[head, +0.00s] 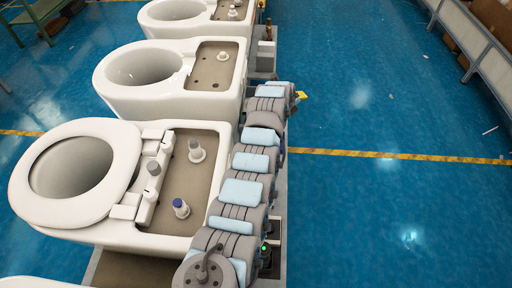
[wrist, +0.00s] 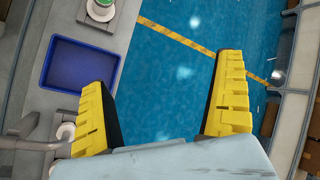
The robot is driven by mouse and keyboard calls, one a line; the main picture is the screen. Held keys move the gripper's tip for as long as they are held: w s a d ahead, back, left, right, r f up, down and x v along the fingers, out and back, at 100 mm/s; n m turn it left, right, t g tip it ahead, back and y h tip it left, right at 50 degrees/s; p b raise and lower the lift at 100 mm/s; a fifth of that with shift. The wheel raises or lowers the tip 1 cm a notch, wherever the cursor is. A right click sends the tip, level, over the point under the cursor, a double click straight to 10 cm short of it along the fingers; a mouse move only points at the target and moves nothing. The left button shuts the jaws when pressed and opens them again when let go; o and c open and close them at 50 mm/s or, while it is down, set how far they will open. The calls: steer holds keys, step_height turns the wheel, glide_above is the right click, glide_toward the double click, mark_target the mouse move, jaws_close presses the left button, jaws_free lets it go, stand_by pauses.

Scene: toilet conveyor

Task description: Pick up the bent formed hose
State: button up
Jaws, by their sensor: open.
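I cannot make out the bent formed hose for certain in either view. My gripper (wrist: 163,75) is open and empty in the wrist view, its two yellow ribbed fingers spread wide over blue floor. In the head view a yellow bit of my gripper (head: 302,95) shows at the far end of my arm, right of the middle toilet. A blue tray (wrist: 80,67) lies on a grey surface left of the fingers in the wrist view and looks empty. The left finger is near its lower right corner.
Several white toilets, including the nearest with its seat (head: 75,172), stand in a row along the left of my arm. A white and green round part (wrist: 101,10) is above the tray. A grey shelf edge (head: 470,40) runs at far right. The blue floor between is mostly clear.

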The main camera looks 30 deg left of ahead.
steer(key=s+a+f+m+g+b, duration=0.1)
steer(key=s+a+m+g+b, duration=0.1)
steer(key=s, duration=0.3)
steer(key=s+a+f+m+g+b, duration=0.1)
steer(key=s+a+m+g+b, duration=0.1)
steer(key=s+m+g+b, duration=0.1)
steer(key=s+a+f+m+g+b, duration=0.1)
steer(key=s+b, duration=0.3)
steer(key=s, duration=0.4)
steer(key=shift+a+f+m+g, duration=0.25)
steer(key=shift+a+m+g, duration=0.35)
steer(key=shift+m+g, duration=0.25)
step_height(320, 180, down, 7)
steer(key=b, duration=0.3)
steer(key=shift+w+f, duration=0.1)
steer(key=shift+f, duration=0.05)
steer(key=c, duration=1.2)
steer(key=shift+r+p, duration=0.45)
steer(key=shift+r, duration=0.2)
steer(key=c, duration=0.3)
